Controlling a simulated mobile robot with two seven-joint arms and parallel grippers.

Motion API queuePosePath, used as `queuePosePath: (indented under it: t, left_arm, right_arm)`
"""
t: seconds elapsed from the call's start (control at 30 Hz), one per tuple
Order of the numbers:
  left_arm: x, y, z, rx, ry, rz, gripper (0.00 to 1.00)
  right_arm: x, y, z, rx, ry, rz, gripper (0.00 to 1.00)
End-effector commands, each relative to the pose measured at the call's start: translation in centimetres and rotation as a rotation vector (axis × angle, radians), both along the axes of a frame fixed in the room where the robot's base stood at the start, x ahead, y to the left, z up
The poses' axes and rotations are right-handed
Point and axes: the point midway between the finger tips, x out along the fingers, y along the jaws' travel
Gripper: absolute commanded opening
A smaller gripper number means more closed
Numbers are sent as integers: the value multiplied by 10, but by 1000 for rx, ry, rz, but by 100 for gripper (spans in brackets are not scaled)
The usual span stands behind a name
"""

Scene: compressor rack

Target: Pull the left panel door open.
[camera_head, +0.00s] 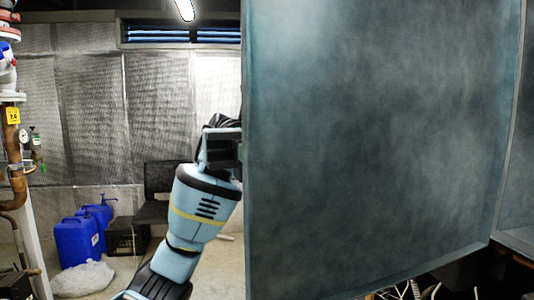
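The left panel door (375,140) is a large dark grey-teal sheet that fills the middle and right of the view. It stands swung out at an angle, with its free edge on the left and its far edge toward the right. My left gripper (224,124) is at the door's left edge, about mid-height in the view. Its fingertips are partly hidden there, so I cannot tell whether it grips the edge or only touches it. My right gripper is not in view.
Below the door, pale wires (415,290) show inside the rack. Another grey panel (517,190) is at the right edge. Behind my arm are a dark chair (160,180), a black crate (122,238), blue jugs (76,242) and a plastic bag (82,277). Pipes (14,165) run along the left.

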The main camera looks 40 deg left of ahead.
Motion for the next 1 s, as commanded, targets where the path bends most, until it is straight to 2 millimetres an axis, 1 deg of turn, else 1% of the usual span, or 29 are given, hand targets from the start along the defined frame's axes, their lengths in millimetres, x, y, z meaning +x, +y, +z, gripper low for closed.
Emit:
queuePosePath:
  t: [0.7,0.73,0.83,1.0]
  left_arm:
    - [1,-1,-2,4,2,0,0]
    - [1,-1,-1,4,2,0,16]
    - [1,-1,-1,4,1,0,29]
    - [1,-1,-1,3,1,0,30]
  right_arm:
    - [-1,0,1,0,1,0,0]
    - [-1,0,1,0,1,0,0]
    - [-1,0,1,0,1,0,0]
    - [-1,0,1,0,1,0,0]
